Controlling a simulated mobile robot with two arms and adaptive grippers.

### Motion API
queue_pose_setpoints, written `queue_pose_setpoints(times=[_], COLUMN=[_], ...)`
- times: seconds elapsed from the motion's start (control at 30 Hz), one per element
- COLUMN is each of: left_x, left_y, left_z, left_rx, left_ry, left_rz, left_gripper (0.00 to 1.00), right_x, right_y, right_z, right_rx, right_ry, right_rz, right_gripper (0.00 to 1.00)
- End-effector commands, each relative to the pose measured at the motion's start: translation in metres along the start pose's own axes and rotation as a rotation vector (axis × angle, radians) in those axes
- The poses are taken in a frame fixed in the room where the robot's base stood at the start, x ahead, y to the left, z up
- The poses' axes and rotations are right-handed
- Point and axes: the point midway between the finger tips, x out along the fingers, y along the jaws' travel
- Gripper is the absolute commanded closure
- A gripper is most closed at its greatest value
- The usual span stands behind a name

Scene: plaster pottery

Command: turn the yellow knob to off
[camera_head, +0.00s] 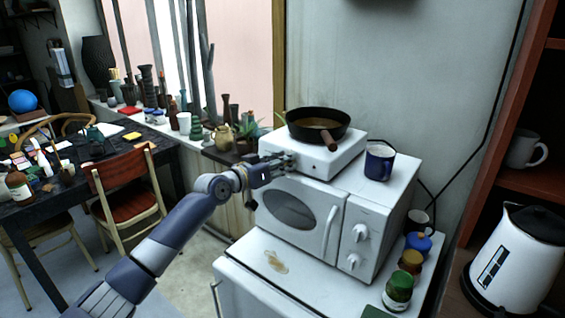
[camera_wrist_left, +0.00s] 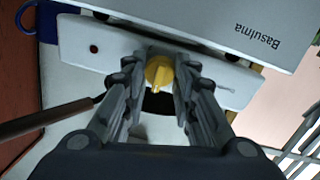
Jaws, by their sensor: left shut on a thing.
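The yellow knob (camera_wrist_left: 158,75) sits on the front face of the white hot plate, seen in the left wrist view. My left gripper (camera_wrist_left: 158,68) has a finger on each side of the knob and is shut on it. In the head view my left gripper (camera_head: 286,161) reaches the left part of the hot plate's (camera_head: 325,165) front and hides the knob. The knob's pointer ridge shows between the fingers, but I cannot read any off mark. My right gripper is not in view.
A frying pan (camera_head: 318,122) stands on the hot plate, its handle toward the front. The hot plate rests on a white microwave (camera_head: 308,222). A blue mug (camera_head: 379,163) stands right of it. Plants and pots line the sill at left.

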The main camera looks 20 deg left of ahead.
Motion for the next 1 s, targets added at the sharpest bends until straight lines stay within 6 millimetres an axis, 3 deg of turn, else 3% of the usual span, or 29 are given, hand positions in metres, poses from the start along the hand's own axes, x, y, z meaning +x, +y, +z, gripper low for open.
queue_pose_setpoints(times=[0.27, 0.3, 0.33, 0.77, 1.0], left_x=[0.0, 0.0, 0.0, -0.005, -0.039], left_y=[0.0, 0.0, 0.0, -0.001, -0.002], left_z=[-0.002, -0.002, -0.002, 0.0, 0.001], left_rx=[-0.002, -0.002, -0.001, 0.0, 0.003], left_ry=[0.004, 0.004, 0.004, 0.001, 0.0], left_rz=[0.0, 0.0, 0.0, -0.001, -0.002], left_gripper=[0.98, 0.7, 0.65, 0.65, 0.65], right_x=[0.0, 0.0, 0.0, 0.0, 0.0], right_y=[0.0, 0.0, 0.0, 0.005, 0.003], right_z=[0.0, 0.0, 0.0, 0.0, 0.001], right_rx=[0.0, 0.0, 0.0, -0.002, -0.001], right_ry=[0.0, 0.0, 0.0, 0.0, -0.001], right_rz=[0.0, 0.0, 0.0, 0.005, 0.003], right_gripper=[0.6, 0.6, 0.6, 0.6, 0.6])
